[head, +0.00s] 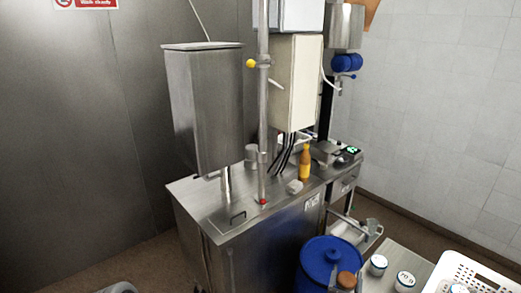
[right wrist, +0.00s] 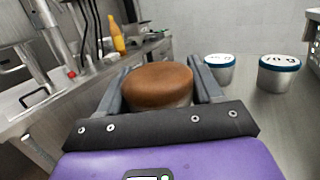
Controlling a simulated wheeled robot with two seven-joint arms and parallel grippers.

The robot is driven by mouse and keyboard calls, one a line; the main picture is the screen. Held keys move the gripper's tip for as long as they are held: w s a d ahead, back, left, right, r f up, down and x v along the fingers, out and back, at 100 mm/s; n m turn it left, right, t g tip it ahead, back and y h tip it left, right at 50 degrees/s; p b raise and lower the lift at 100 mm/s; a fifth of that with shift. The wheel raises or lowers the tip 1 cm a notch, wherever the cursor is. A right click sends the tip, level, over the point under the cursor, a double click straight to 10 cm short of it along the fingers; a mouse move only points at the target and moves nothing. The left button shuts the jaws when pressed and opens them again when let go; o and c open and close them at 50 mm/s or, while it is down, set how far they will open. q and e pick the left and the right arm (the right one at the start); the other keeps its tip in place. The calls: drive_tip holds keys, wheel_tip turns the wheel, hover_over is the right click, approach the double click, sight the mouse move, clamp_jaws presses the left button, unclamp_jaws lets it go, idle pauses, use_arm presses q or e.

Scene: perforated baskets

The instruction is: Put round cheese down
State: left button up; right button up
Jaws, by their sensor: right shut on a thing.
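The round cheese (right wrist: 158,85) is a brown-topped disc between the two grey fingers of my right gripper (right wrist: 160,80). The fingers are shut on its sides, and its lower part is partly hidden by the gripper body. In the head view the cheese (head: 347,280) shows small at the bottom edge, in front of the blue drum, with my right gripper (head: 345,284) around it and largely cut off. Whether the cheese touches a surface cannot be told. My left gripper is not in view.
A blue drum (head: 318,264) stands beside a steel machine bench (head: 265,235) with an orange bottle (head: 304,163). White tubs with blue rims (head: 378,264) stand on a grey table (head: 405,258). A white perforated basket (head: 440,272) is at the lower right. Bare tabletop shows behind the tubs.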

drive_tip(key=a+n+t+y+b, duration=0.1)
drive_tip(key=a+n+y+b, duration=0.2)
drive_tip(key=a+y, duration=0.4)
drive_tip(key=shift+w+a+r+n, duration=0.25)
drive_tip(key=shift+a+n, duration=0.35)
drive_tip(key=shift+a, duration=0.1)
drive_tip(key=shift+d+r+t, duration=0.1)
drive_tip(key=shift+t, duration=0.2)
